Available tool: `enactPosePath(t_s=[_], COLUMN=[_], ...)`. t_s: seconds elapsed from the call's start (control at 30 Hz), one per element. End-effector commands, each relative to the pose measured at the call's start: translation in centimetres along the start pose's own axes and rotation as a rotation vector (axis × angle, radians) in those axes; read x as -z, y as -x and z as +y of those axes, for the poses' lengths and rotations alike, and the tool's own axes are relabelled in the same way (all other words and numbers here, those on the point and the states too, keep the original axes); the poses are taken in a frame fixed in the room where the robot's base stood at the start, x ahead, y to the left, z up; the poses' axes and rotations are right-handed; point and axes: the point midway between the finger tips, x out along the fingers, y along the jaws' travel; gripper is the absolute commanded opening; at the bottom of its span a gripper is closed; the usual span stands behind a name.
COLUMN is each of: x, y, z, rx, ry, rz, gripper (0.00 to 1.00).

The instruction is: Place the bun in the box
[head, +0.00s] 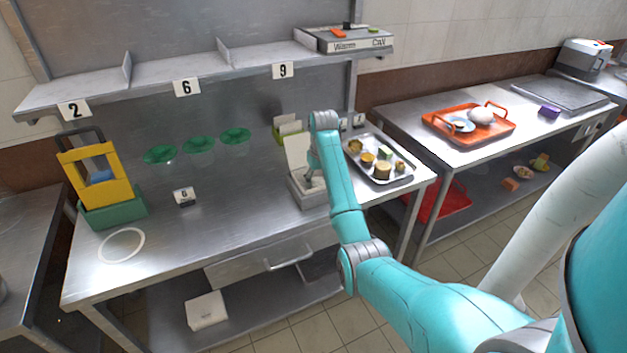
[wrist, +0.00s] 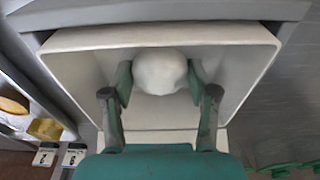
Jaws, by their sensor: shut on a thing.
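The bun (wrist: 160,70) is white and round, held between the two fingertips in the wrist view. My gripper (wrist: 160,82) is shut on it. The pale box (wrist: 68,42) is open around the bun and fingertips, with its walls showing on several sides. I cannot tell whether the bun touches the box floor. In the head view the box (head: 303,196) stands on the steel table near its right end, with its pale lid (head: 298,152) raised. My gripper (head: 312,172) points down over it; the bun is not discernible there.
A metal tray (head: 397,182) with several small foods sits right of the box. A yellow and green holder (head: 112,208) and a white ring (head: 121,245) are at the table's left. An orange tray (head: 468,137) is on the right table. The table's middle is mostly clear.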

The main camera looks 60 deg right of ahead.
Motion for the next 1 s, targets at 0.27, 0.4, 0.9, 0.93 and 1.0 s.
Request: enactPosePath(t_s=[0.27,0.4,0.9,0.93,1.0], x=[-0.2,-0.2,0.1,0.2,0.7], y=[-0.3,-0.5,0.1,0.4,1.2], z=[0.2,0.2,0.1,-0.1,-0.4], rx=[0.0,0.0,-0.001,-0.001,-0.001], ry=[0.0,0.0,0.0,0.001,0.002], rz=[0.001,0.001,0.003,0.004,0.005], gripper=[0.27,0.66,0.84,0.84,0.84])
